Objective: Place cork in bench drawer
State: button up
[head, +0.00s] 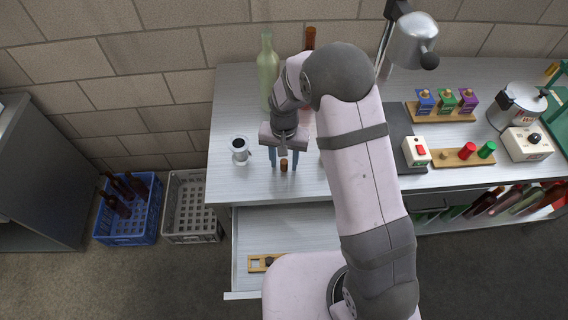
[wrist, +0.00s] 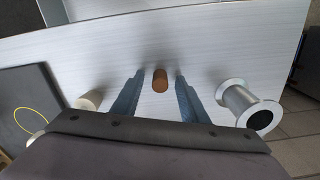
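The brown cork (head: 283,165) stands on the bench top near its front edge. In the wrist view the cork (wrist: 160,80) lies between my two fingertips, with a gap on each side. My gripper (head: 284,163) is open around or just above the cork; it also shows in the wrist view (wrist: 158,82). The bench drawer (head: 280,226) is pulled out below the bench top. A small wooden piece with a dark part (head: 262,263) lies in it near the front. My arm hides the drawer's right part.
A metal funnel-like cup (head: 240,150) stands left of my gripper. A green bottle (head: 267,68) stands behind it. A pale cylinder (wrist: 89,100) is beside my finger in the wrist view. Blue (head: 127,238) and grey (head: 191,238) crates sit on the floor at left.

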aim_at(284, 161)
grip_shut()
notch_tip(284, 161, up, 10)
jog(key=b, duration=0.3)
dwell(0.4)
